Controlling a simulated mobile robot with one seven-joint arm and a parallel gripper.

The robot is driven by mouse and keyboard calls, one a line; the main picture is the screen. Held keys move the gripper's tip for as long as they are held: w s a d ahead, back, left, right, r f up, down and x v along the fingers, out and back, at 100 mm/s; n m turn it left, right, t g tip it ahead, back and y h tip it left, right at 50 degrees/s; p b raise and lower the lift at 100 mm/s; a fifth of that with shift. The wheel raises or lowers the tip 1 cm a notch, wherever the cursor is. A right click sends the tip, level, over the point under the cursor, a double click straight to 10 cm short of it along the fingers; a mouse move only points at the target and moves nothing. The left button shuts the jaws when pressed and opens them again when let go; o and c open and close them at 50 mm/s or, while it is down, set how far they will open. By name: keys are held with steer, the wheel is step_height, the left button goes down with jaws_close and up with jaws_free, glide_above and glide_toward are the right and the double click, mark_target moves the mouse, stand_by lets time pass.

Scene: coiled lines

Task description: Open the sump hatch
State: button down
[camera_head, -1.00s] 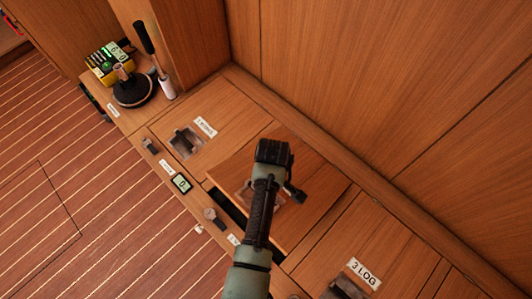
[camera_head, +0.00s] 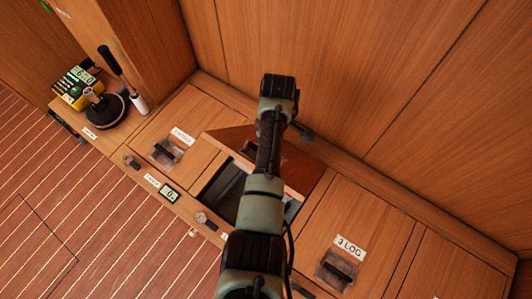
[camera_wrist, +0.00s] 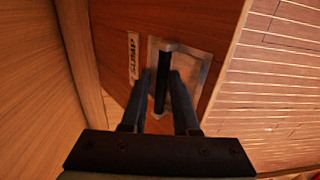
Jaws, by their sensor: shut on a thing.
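The wooden sump hatch (camera_head: 300,172) in the middle of the bench is raised steeply, its far side by the back wall, with a dark opening (camera_head: 222,188) below its near side. In the wrist view the hatch (camera_wrist: 112,30) bears a "SUMP" label (camera_wrist: 133,55) and a dark bar handle (camera_wrist: 166,48) in a pale metal recess. My gripper (camera_wrist: 162,76) has its two fingers on either side of this bar and is shut on it. In the head view my arm hides much of the hatch and the handle.
A closed hatch with a recessed handle (camera_head: 166,154) lies to the left, and the "3 LOG" hatch (camera_head: 370,255) to the right. A yellow device (camera_head: 73,88), a black round-based item (camera_head: 98,112) and a black-handled tool (camera_head: 112,62) stand at the bench's left end. Wooden walls rise behind.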

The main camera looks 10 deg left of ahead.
steer(key=shift+w+d+f, duration=0.25)
steer(key=shift+d+f, duration=0.2)
steer(key=shift+f, duration=0.05)
steer(key=c, duration=1)
jaws_free()
steer(key=shift+o, duration=0.9)
steer(key=shift+w+f, duration=0.25)
steer(key=shift+w, duration=0.1)
steer(key=shift+a+r, duration=0.1)
steer(key=shift+r, duration=0.1)
steer(key=shift+a+r, duration=0.1)
steer(key=shift+a, duration=0.05)
